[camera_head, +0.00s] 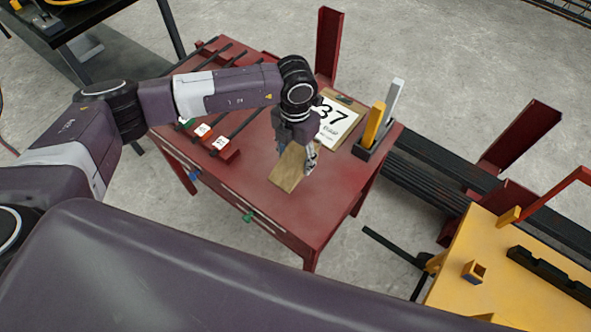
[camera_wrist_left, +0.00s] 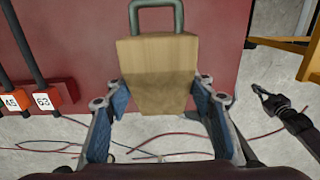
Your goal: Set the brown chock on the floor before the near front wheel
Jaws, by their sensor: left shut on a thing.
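The brown chock (camera_head: 288,168) is a wooden wedge-shaped block over the front part of the red table's top. My left gripper (camera_head: 297,149) reaches down from above and is shut on it. In the left wrist view the chock (camera_wrist_left: 157,75) sits between the two blue-padded fingers of the left gripper (camera_wrist_left: 156,98). A green U-shaped handle (camera_wrist_left: 157,5) shows at its top edge; I cannot tell whether it belongs to the chock. I cannot tell whether the chock touches the tabletop. No wheel shows clearly.
The red table (camera_head: 325,215) holds a numbered clipboard (camera_head: 338,120), a holder with yellow and grey pieces (camera_head: 375,140) and dark rods with numbered tags (camera_head: 220,142). A yellow platform (camera_head: 460,262) and dark beams (camera_head: 440,165) lie right. Cables (camera_wrist_left: 150,140) cross the floor.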

